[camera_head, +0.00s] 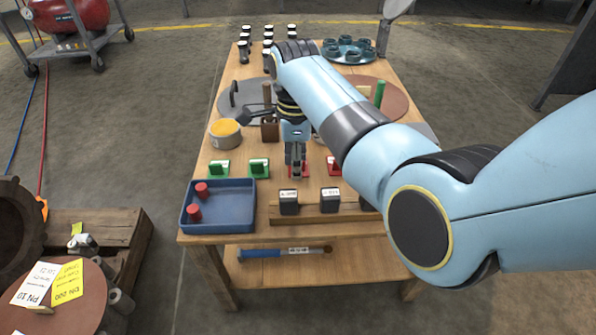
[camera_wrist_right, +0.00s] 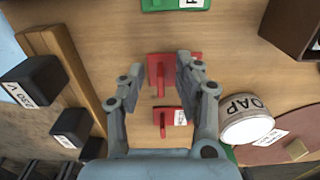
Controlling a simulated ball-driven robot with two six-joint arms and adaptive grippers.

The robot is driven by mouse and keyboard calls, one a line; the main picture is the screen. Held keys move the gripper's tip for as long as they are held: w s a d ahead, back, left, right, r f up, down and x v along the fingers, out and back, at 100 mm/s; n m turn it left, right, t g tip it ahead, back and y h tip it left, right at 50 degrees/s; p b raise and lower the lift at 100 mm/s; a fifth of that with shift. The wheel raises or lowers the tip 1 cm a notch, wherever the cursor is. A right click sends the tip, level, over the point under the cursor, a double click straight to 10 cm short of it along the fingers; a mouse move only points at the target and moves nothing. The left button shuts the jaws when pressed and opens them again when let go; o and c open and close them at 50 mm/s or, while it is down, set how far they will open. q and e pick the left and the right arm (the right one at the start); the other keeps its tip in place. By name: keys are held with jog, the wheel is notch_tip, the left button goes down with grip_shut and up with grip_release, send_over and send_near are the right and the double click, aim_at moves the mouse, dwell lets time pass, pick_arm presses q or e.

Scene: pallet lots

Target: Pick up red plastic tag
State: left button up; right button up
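Two red plastic tags lie on the wooden table, each a flat plate with an upright grip. In the head view one red tag (camera_head: 299,175) is right under my right gripper (camera_head: 295,160), mostly hidden by it. The other red tag (camera_head: 333,167) is just right of it. In the right wrist view my right gripper (camera_wrist_right: 162,72) is open, with the first red tag (camera_wrist_right: 159,82) between its fingertips and a gap on both sides of the grip. The second red tag (camera_wrist_right: 166,124), with a white label, is nearer the palm. My left gripper is not in view.
Green tags (camera_head: 260,168) stand left of the red ones. A blue tray (camera_head: 220,221) with red pieces is at the front left. A wooden rail (camera_head: 311,213) with black blocks runs along the front. A white round container (camera_wrist_right: 246,123) stands close to one finger.

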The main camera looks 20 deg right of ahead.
jog(key=shift+c, duration=0.3)
grip_shut()
jog(key=shift+r, duration=0.15)
